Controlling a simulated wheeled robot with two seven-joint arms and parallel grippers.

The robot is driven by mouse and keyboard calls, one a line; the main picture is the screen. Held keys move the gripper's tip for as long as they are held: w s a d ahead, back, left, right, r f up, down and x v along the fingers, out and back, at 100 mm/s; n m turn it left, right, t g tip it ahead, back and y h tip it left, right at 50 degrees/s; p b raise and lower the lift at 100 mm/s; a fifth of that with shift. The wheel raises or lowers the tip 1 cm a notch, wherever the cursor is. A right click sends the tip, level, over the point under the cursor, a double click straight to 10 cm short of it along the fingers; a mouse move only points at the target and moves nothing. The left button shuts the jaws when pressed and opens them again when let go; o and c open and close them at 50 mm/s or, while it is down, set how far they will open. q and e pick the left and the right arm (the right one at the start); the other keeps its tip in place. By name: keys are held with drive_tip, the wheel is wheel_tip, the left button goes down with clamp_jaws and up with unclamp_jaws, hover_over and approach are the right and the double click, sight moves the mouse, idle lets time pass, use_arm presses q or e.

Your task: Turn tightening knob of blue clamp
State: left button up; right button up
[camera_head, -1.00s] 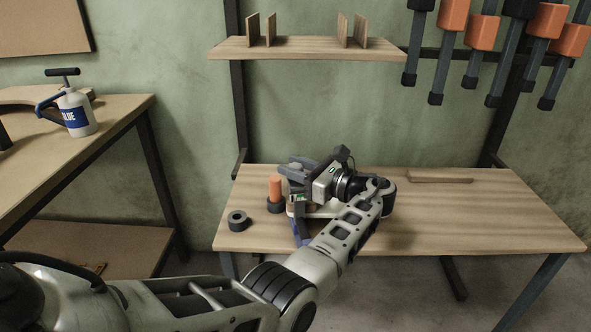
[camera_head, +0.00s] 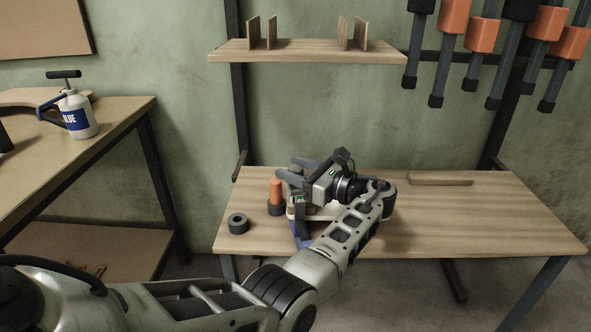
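The blue clamp (camera_head: 302,240) is at the front edge of the right workbench, mostly hidden behind my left arm and gripper. Only its lower blue part shows clearly. The curved boards (camera_head: 296,211) show as a pale edge beside it. My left gripper (camera_head: 287,176) reaches over the boards and points left; its dark fingers look spread apart, with a gap between them. I cannot see anything held between them. The clamp's tightening knob cannot be made out. My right gripper is not in view.
An orange cylinder with a dark base (camera_head: 275,196) stands just left of the gripper. A dark ring (camera_head: 238,223) lies near the bench's left edge. A wooden strip (camera_head: 440,179) lies at the back. The bench's right side (camera_head: 490,225) is clear. A glue bottle (camera_head: 77,115) stands on the left table.

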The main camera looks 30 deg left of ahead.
use_arm(q)
drive_tip(key=shift+d, duration=0.1)
drive_tip(key=d+b, duration=0.3)
drive_tip(key=d, duration=1.2)
drive_tip(key=shift+d+b, duration=0.3)
drive_tip(key=shift+d, duration=0.1)
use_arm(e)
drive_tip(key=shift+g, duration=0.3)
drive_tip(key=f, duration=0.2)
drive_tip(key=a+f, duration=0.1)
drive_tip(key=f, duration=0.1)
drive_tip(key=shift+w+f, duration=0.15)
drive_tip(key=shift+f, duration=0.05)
use_arm(q)
drive_tip(key=shift+a, duration=0.1)
